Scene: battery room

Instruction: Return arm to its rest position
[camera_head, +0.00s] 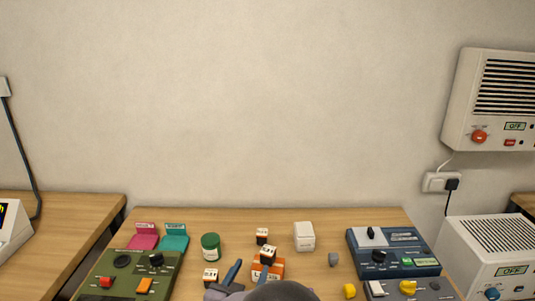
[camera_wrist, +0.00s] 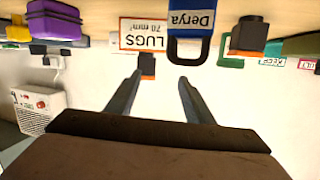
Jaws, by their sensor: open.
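My gripper (camera_head: 249,268) is at the front middle of the table in the head view, partly hidden behind the rounded top of my arm. In the wrist view my gripper (camera_wrist: 158,78) shows two dark fingers spread apart, with nothing held between them. The wrist picture appears upside down. Beyond the fingertips, an orange and black block (camera_wrist: 147,66) shows below a sign reading LUGS (camera_wrist: 143,33). A blue padlock-like item (camera_wrist: 190,30) marked Derya is just right of it.
The wooden table (camera_head: 330,222) holds a green panel (camera_head: 128,272), a dark blue panel (camera_head: 395,252), a green-lidded jar (camera_head: 210,247), a white box (camera_head: 304,236) and small labelled blocks (camera_head: 262,236). A grey unit (camera_head: 490,258) stands at right.

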